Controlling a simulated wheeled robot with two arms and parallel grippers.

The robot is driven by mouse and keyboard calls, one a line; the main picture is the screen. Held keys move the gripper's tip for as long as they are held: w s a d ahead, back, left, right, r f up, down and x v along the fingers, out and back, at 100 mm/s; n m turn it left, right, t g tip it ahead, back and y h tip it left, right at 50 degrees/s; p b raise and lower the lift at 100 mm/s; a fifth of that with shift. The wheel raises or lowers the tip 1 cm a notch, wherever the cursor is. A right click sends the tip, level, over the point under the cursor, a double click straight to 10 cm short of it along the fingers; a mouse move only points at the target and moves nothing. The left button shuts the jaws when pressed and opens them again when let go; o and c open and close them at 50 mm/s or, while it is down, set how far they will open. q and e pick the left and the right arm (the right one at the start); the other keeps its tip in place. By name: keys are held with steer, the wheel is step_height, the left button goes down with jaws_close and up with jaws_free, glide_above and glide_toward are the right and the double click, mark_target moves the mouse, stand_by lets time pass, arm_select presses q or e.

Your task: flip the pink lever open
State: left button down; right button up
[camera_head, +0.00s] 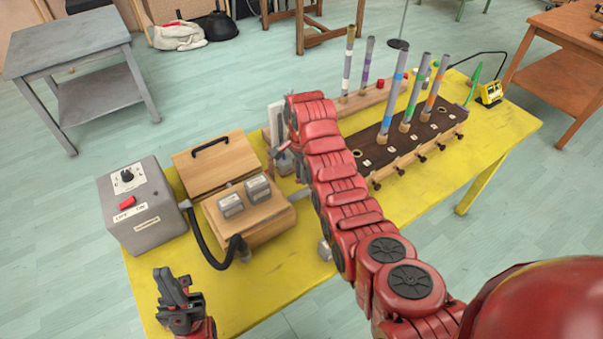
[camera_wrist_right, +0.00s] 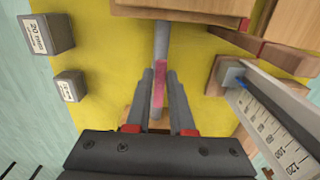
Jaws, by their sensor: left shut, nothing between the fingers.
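In the right wrist view a pink lever (camera_wrist_right: 158,86) lies along a grey bar (camera_wrist_right: 161,42) that runs away from me. My right gripper (camera_wrist_right: 160,74) has its two dark fingers on either side of the pink part, with a narrow gap between them. I cannot tell whether they press on it. In the head view my red right arm hides most of this spot, and the lever is not clearly visible there. My left gripper (camera_head: 172,287) is shut and empty at the near left, apart from the lever.
A wooden box (camera_head: 214,162) with a black handle and a grey control box (camera_head: 143,205) stand left on the yellow table (camera_head: 256,310). A dark wooden rack (camera_head: 430,143) with several upright tubes stands at the right. In the wrist view, a numbered scale (camera_wrist_right: 272,132) is close right.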

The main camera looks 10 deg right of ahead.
steer(key=o, duration=0.3)
steer(key=shift+o, duration=0.2)
steer(key=shift+r, duration=0.3)
steer(key=r, duration=0.2)
steer(key=shift+w+r, duration=0.2)
steer(key=shift+r, duration=0.1)
step_height(320, 180, up, 14)
steer(key=p, duration=1)
steer(key=shift+s, duration=0.15)
steer(key=shift+r, duration=0.1)
